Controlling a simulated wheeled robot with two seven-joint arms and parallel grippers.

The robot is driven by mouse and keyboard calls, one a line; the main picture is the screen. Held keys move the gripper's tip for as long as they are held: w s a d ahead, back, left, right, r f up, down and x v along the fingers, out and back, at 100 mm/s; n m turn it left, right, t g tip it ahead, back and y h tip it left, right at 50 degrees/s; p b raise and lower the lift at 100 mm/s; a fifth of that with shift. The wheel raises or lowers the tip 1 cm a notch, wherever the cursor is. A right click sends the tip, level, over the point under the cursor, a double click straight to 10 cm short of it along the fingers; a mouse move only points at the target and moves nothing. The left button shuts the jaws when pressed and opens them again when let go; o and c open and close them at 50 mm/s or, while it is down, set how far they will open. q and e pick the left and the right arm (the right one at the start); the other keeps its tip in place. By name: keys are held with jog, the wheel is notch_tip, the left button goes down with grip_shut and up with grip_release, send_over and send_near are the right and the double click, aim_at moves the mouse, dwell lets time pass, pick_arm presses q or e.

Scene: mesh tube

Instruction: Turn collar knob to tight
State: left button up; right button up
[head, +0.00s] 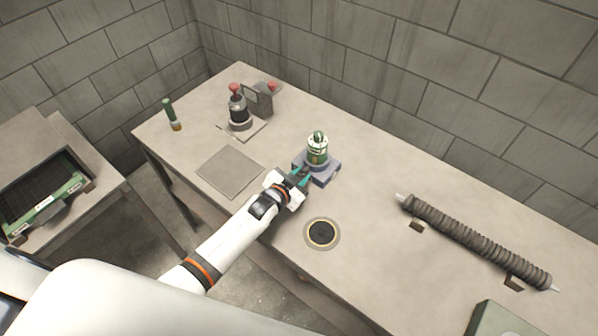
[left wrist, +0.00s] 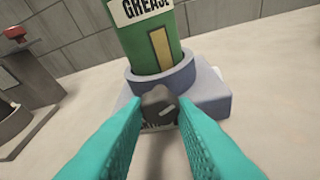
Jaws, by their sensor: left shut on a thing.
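A green grease canister (head: 317,148) stands upright in a blue-grey collar base (head: 325,172) near the middle of the bench. In the left wrist view, the green canister (left wrist: 148,40) with a "GREASE" label sits in the round collar (left wrist: 178,76). The dark collar knob (left wrist: 159,105) is on the near side of the base, with a light mark on its face. My left gripper (head: 302,177) reaches the base from the front left. Its teal fingers (left wrist: 158,112) are shut on the knob, one on each side. My right gripper is not in view.
A dark device with a red knob (head: 238,108) stands at the back left, beside a small green tube (head: 172,114). A flat grey plate (head: 230,171) and a round dark-centred ring (head: 321,234) lie near the gripper. A ribbed mesh tube (head: 475,240) rests at right.

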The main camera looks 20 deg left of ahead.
pick_arm(q)
jog(key=shift+d+f+m+t+y+b, duration=0.15)
jog(key=shift+m+t+y+b, duration=0.35)
jog(key=shift+m, duration=0.4)
jog(key=shift+m+t+y+b, duration=0.3)
jog(key=shift+m+y+b, duration=0.2)
jog(key=shift+m+b, duration=0.55)
jog(key=o, duration=1)
jog(key=shift+s, duration=0.1)
jog(key=v, duration=1.2)
jog(key=shift+d+b, duration=0.1)
jog(key=shift+b, duration=0.2)
